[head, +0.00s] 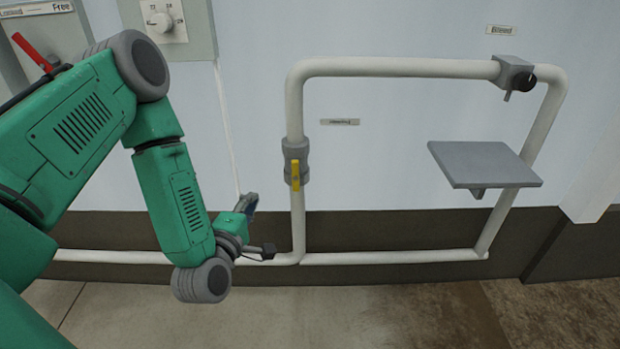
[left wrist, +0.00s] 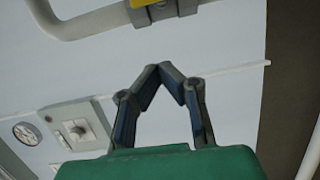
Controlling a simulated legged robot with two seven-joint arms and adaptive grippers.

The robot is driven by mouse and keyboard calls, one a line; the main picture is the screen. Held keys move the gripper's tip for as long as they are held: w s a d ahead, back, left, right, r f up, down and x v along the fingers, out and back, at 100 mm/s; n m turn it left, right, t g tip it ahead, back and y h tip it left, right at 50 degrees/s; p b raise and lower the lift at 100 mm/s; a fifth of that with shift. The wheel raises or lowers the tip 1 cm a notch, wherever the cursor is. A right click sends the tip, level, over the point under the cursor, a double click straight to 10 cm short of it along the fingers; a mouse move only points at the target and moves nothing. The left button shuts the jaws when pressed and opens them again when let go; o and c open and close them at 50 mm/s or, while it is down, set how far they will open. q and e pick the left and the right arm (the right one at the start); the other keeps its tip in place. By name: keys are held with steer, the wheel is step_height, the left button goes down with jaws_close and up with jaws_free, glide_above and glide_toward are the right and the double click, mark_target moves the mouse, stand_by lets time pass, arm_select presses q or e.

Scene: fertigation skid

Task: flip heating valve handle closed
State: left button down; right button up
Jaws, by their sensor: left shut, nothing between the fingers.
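The heating valve (head: 295,160) is a grey body on the vertical part of a white pipe loop in the head view. Its yellow handle (head: 295,176) points straight down, in line with the pipe. My left gripper (head: 251,202) is to the left of the valve and a little lower, apart from it. In the left wrist view its fingers (left wrist: 166,66) meet at the tips, shut and empty. The yellow handle (left wrist: 145,3) and the grey valve body (left wrist: 165,12) show at the top edge there, partly cut off. My right gripper is not in view.
A grey shelf (head: 485,164) stands out from the wall at right. A bleed valve (head: 514,74) with a black knob sits on the upper pipe. A dial box (head: 168,25) and a red lever (head: 32,52) are at upper left. The lower pipe (head: 390,257) runs along the wall.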

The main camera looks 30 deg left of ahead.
mark_target(296, 174)
arm_select(q)
steer(key=shift+w+a+r+n, duration=0.1)
steer(key=shift+a+r+n, duration=0.1)
steer(key=shift+n, duration=0.1)
steer(key=shift+d, duration=0.15)
steer(key=w+b, duration=0.1)
steer(key=w, duration=0.3)
steer(key=w+b, duration=0.1)
steer(key=w, duration=0.2)
steer(key=w+b, duration=0.1)
steer(key=w, duration=0.3)
steer(key=shift+w+d, duration=0.25)
steer(key=shift+w, duration=0.05)
steer(key=shift+a, duration=0.1)
